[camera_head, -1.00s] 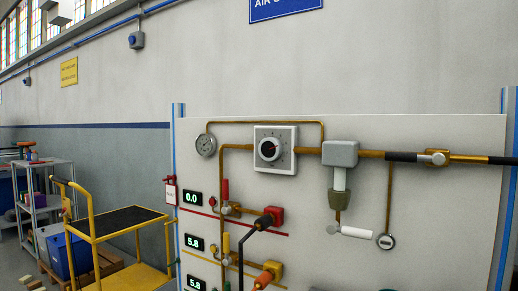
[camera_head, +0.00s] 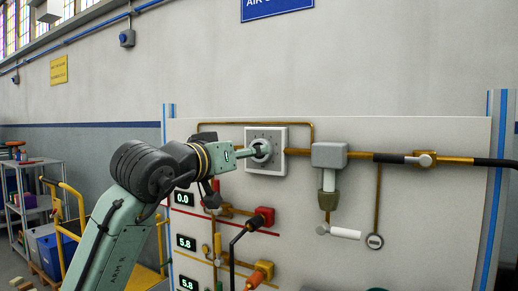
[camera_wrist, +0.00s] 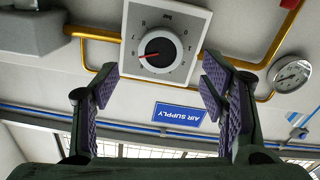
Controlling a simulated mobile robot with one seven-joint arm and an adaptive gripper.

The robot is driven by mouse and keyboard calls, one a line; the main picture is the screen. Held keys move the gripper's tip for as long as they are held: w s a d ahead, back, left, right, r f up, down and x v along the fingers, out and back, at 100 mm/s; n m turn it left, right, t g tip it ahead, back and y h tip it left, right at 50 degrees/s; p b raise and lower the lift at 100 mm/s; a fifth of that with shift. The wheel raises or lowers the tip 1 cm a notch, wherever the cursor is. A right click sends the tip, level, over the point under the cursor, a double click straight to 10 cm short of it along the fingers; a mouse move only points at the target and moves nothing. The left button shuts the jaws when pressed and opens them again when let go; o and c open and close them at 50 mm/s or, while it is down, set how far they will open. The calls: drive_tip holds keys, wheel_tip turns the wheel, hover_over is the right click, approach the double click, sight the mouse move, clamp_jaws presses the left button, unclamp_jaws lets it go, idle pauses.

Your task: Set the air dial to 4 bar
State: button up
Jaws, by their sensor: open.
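Contact with the knob does not show.
A round pressure gauge (camera_wrist: 290,74) sits beside the dial; my arm hides it in the head view. Brass pipes and a grey valve block (camera_head: 328,154) flank the dial. Red (camera_head: 265,215) and orange (camera_head: 264,270) valves stick out below. A yellow trolley (camera_head: 72,215) stands left.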

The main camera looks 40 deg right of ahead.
sight(260, 142)
drive_tip(key=p+x, duration=0.1)
drive_tip(key=x, duration=0.7)
drive_tip(key=shift+r, duration=0.1)
drive_tip(key=c, duration=1.2)
drive_tip(key=shift+n+p, duration=0.3)
drive_tip(key=shift+p, duration=0.05)
drive_tip(key=n+p, duration=0.1)
drive_tip(key=n, duration=0.1)
drive_tip(key=shift+n, duration=0.4)
drive_tip(key=n+p, duration=0.3)
drive_tip(key=n, duration=0.1)
drive_tip(key=shift+w+n, duration=0.1)
drive_tip(key=shift+n, duration=0.2)
drive_tip(key=n+p, duration=0.3)
drive_tip(key=n, duration=0.2)
drive_tip(key=shift+p, duration=0.3)
